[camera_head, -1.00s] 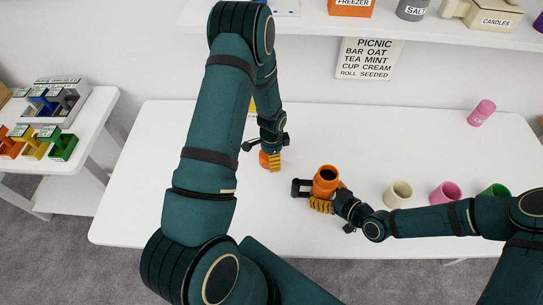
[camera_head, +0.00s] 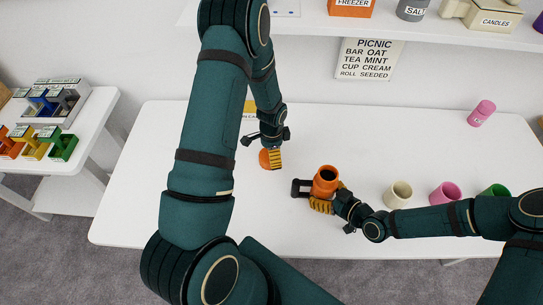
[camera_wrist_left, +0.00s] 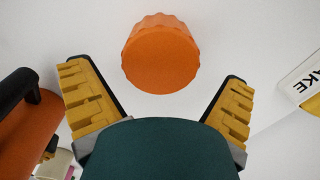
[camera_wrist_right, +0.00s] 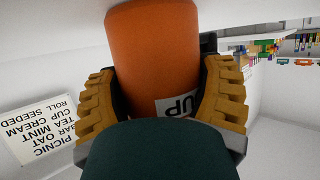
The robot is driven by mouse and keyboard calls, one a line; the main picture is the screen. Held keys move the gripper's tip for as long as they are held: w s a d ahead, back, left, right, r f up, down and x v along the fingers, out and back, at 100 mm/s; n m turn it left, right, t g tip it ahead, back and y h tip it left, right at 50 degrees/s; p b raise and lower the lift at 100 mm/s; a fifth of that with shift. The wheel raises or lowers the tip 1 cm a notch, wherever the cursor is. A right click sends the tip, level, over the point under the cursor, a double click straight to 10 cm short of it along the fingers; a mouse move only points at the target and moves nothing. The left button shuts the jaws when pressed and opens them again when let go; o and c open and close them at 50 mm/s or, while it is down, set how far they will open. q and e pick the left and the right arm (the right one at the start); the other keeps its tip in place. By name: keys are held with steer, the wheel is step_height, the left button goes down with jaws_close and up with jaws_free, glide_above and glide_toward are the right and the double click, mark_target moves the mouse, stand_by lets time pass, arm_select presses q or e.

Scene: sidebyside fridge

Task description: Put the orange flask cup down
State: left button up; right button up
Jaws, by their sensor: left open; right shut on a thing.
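The orange flask cup (camera_head: 265,159), with a fluted side, rests on the white table (camera_head: 210,215) below my left gripper (camera_head: 263,147). In the left wrist view the cup (camera_wrist_left: 161,58) lies ahead of the open fingers (camera_wrist_left: 160,105), with a gap on both sides; nothing is held. My right gripper (camera_head: 330,198) is shut on the orange flask (camera_head: 325,181), which stands upright with its dark mouth open and a black handle on its left. In the right wrist view the flask (camera_wrist_right: 152,55) sits between both finger pads (camera_wrist_right: 160,105), a partly hidden label showing "UP".
A cream cup (camera_head: 398,194), a pink cup (camera_head: 445,195) and a green cup (camera_head: 494,190) stand to the right, near my right arm. A pink container (camera_head: 481,113) is at the back right.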

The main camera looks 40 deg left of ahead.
arm_select(q)
step_height(320, 180, up, 9)
stand_by(0.3)
arm_select(e)
steer(key=o, duration=1.3)
steer(key=shift+c, duration=0.2)
steer(key=v, duration=1.2)
arm_select(q)
steer(key=shift+s, duration=0.15)
arm_select(e)
steer(key=shift+s+r, duration=0.1)
steer(key=shift+s, duration=0.1)
